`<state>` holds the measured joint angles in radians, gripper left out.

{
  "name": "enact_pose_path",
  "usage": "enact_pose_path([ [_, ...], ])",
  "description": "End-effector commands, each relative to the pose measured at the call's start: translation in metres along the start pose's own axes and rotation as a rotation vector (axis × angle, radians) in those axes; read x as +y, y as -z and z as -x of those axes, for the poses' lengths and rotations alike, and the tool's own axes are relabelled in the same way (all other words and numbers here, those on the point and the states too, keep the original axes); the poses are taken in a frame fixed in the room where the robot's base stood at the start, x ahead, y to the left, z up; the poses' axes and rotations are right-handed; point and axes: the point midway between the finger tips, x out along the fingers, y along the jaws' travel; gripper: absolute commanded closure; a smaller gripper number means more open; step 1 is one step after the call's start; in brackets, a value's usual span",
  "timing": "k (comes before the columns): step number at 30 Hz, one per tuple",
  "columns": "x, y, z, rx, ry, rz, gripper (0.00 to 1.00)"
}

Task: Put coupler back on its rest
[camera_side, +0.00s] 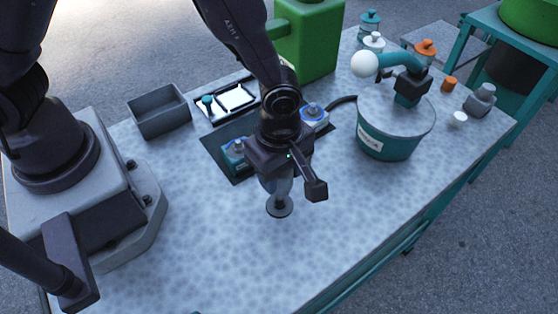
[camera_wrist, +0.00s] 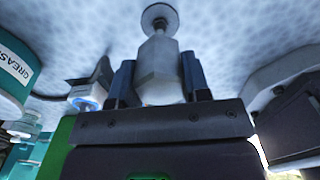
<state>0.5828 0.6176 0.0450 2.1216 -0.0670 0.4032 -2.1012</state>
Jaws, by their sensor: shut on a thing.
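My gripper (camera_side: 276,176) points down above the front middle of the table. In the wrist view its two dark fingers (camera_wrist: 159,80) are closed on both sides of a pale grey, faceted coupler (camera_wrist: 158,58). The coupler (camera_side: 279,188) also shows below the gripper in the side view, roughly upright. Directly beneath it is a small round dark disc with a short post (camera_side: 283,211), which looks like the rest. The disc also shows beyond the coupler in the wrist view (camera_wrist: 160,15). I cannot tell whether coupler and post touch.
Behind my gripper, a dark mat (camera_side: 215,140) carries two grey-teal blocks with blue rings (camera_side: 235,153) (camera_side: 315,114). A teal drum (camera_side: 388,146), a grey bin (camera_side: 160,112) and a green box (camera_side: 315,45) stand farther back. The table's front is clear.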

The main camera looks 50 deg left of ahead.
Motion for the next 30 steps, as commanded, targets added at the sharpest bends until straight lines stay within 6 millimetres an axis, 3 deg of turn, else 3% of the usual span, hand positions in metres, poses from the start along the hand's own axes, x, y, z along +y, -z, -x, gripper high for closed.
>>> enact_pose_path([
  [18, 0.0, 0.0, -0.047, 0.0, 0.001, -0.001, 0.88],
  [30, 0.0, 0.0, -0.055, -0.001, -0.001, -0.001, 0.88],
])
